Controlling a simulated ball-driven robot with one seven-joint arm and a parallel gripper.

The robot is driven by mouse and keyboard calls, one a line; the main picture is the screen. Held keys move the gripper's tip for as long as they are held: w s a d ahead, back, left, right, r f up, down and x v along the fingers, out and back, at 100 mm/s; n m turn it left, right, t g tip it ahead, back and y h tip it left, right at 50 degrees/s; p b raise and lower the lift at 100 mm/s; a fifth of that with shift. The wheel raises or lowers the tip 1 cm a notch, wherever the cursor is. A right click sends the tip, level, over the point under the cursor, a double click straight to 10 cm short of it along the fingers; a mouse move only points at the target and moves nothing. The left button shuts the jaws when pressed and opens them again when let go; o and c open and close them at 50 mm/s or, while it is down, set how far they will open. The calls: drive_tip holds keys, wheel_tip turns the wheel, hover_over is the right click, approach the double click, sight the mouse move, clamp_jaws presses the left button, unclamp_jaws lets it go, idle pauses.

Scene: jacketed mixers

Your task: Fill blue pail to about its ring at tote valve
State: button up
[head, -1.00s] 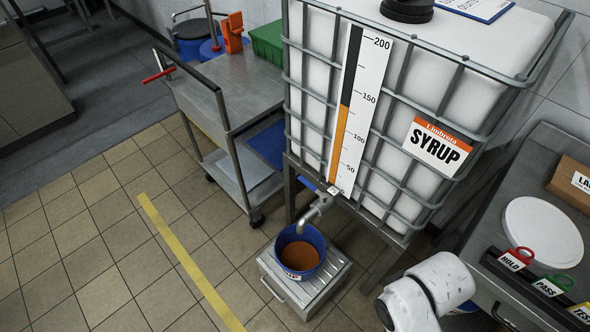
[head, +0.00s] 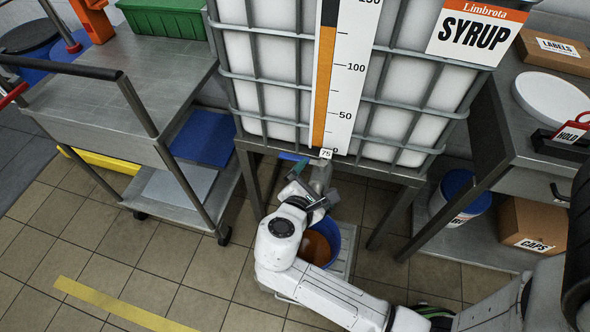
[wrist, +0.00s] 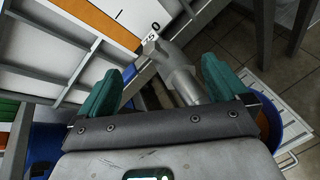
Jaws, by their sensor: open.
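The blue pail (head: 350,240) stands upright on a low metal stand under the tote's valve. Orange-brown syrup (head: 316,248) shows inside it; my arm hides part of the pail, and I cannot make out its ring. The grey valve spout (head: 322,175) hangs below the tote (head: 290,105), with a blue handle (head: 292,157) at its left. My gripper (head: 311,192) is open at the valve. In the wrist view, its teal fingers (wrist: 165,88) lie either side of the grey spout (wrist: 178,75), apart from each other. I cannot tell whether syrup is flowing.
A steel cart (head: 125,100) with a green bin (head: 165,18) stands left of the tote. At right, a bench's lower shelf holds a white-and-blue bucket (head: 458,198) and a caps box (head: 532,225). Open tiled floor lies at front left, with a yellow line (head: 115,305).

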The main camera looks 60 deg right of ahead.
sight(293, 161)
drive_tip(key=w+a+f+n+t+h+b, duration=0.2)
drive_tip(key=w+a+n+t+h+b, duration=0.3)
drive_tip(key=n, duration=0.3)
drive_tip(key=shift+g+y, duration=0.5)
drive_tip(key=shift+g, duration=0.2)
drive_tip(key=x, duration=0.4)
drive_tip(key=b+x, duration=0.1)
drive_tip(key=x, duration=0.7)
drive_tip(key=shift+w+a, duration=0.1)
drive_tip(key=shift+w, duration=0.2)
drive_tip(key=shift+c, duration=0.4)
